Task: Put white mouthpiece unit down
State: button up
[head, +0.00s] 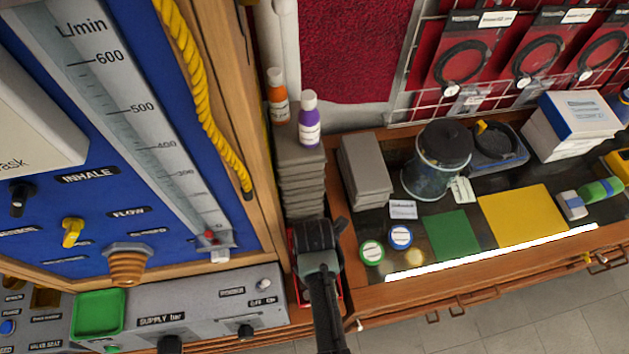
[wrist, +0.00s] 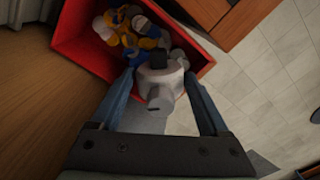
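The white mouthpiece unit (wrist: 160,84), a pale rounded body with a stub and a dark top end, sits between the two fingers of my gripper (wrist: 160,78) in the wrist view. The fingers appear closed on its sides. Behind it is an open red bin (wrist: 84,48) with several white, blue and yellow pieces (wrist: 140,32) inside. In the head view my gripper (head: 316,262) is over the red bin (head: 294,268), and my wrist hides the unit and most of the bin.
The bin stands between the blue flow panel (head: 90,215) and the wooden bench (head: 440,284). The bench holds a green mat (head: 452,234), a yellow mat (head: 522,216), a dark-lidded jar (head: 436,165) and small round tins (head: 372,252). Grey blocks (head: 302,190) are stacked behind the bin.

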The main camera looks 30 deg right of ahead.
jog(key=shift+o, duration=1.4)
notch_tip(320, 180, up, 12)
jog(key=shift+w+r+b, duration=0.1)
jog(key=shift+r+b, duration=0.1)
jog(key=shift+b, duration=0.25)
